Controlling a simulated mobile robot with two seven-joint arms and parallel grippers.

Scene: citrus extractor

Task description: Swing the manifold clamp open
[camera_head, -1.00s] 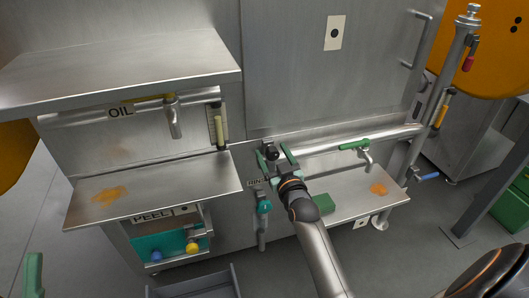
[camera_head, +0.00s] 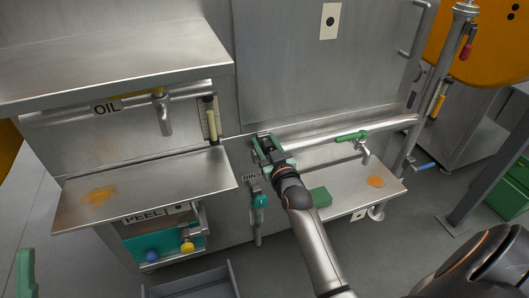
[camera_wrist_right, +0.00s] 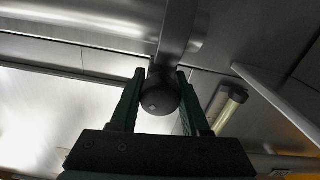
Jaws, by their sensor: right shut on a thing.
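My right gripper (camera_head: 264,145) is shut on a dark round knob. In the right wrist view the knob (camera_wrist_right: 160,92) sits between the two green fingers, at the end of a metal lever (camera_wrist_right: 174,35). I take this to be the manifold clamp's handle. In the head view the gripper is at the left end of the horizontal pipe (camera_head: 335,138), and the fingers mostly hide the knob. The rest of the clamp cannot be made out. A green finger of my left gripper (camera_head: 25,274) shows at the lower left edge, apart from everything; its opening is not visible.
A teal-handled valve (camera_head: 260,201) hangs just below my right gripper. A tap with a green lever (camera_head: 352,136) is on the pipe to the right, above a tray (camera_head: 345,199) with a green block (camera_head: 320,197). The OIL shelf (camera_head: 110,60) juts out at left.

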